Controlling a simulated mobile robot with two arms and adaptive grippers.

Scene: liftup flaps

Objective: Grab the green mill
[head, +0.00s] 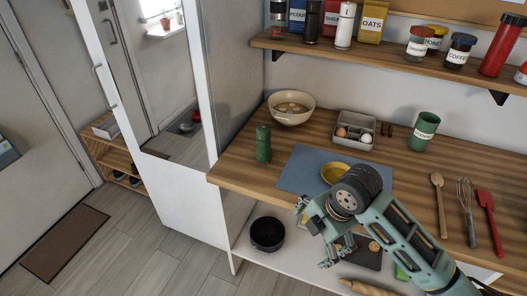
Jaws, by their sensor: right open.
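The green mill (263,143) stands upright near the left front corner of the wooden counter, left of the blue-grey mat. My right gripper (311,233) is open and empty. In the picture it shows below and to the right of the mill, clearly apart from it, near the counter's front edge. Its wrist hides part of the mat and counter edge. My left gripper is not in view.
A cream bowl (291,108) with eggs is behind the mill. The blue-grey mat (300,172) holds a yellow bowl (335,172). An egg tray (354,130), a green labelled canister (424,131) and utensils are to the right. A black pot (267,234) sits on the lower shelf.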

